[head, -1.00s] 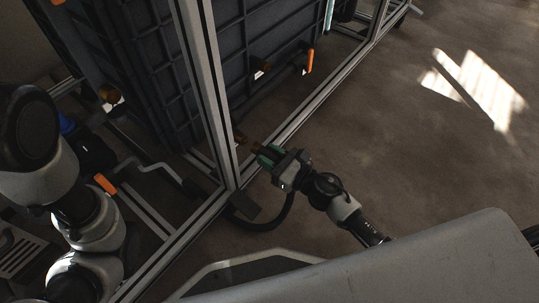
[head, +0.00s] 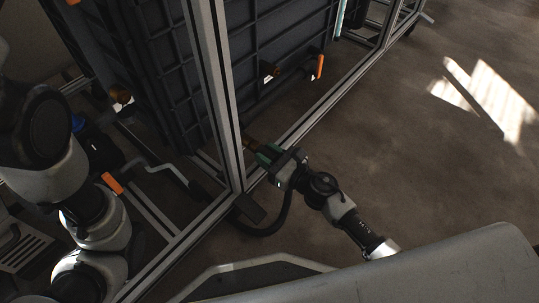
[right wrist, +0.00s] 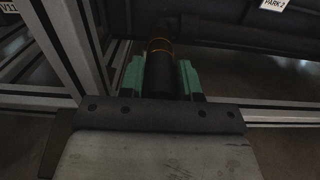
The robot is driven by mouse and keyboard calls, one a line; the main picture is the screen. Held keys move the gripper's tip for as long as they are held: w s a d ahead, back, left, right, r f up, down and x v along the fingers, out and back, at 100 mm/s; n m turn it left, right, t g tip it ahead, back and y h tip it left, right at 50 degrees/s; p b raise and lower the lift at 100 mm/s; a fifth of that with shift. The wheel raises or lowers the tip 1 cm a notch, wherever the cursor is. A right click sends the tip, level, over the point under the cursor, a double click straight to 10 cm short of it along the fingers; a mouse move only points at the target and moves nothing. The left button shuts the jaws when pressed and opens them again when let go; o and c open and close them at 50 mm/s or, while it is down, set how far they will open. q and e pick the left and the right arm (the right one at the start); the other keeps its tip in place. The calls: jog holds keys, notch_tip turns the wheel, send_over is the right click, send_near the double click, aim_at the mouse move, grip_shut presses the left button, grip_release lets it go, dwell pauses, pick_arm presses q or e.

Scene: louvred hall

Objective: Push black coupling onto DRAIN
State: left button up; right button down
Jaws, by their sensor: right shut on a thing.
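My right gripper (head: 262,152) has green fingers and is beside the frame post, low by the dark ribbed tank. It also shows in the right wrist view (right wrist: 160,78), shut on the black coupling (right wrist: 159,82). The coupling lines up with a dark pipe stub with a thin yellowish ring (right wrist: 161,45). The two appear to meet, but I cannot tell how far the coupling is on. In the head view the brownish pipe end (head: 248,140) is partly behind the post. No DRAIN label is readable. My left arm is at the left; its gripper is not visible.
The aluminium post (head: 222,100) and bottom rail (head: 320,108) stand close to my right gripper. A black hose (head: 272,228) loops below it. Floor at right is clear.

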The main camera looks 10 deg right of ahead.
aim_at(275, 160)
jog(key=c, duration=0.7)
grip_release()
jog(key=shift+s, duration=0.1)
jog(key=b+v, duration=0.1)
jog(key=v, duration=0.6)
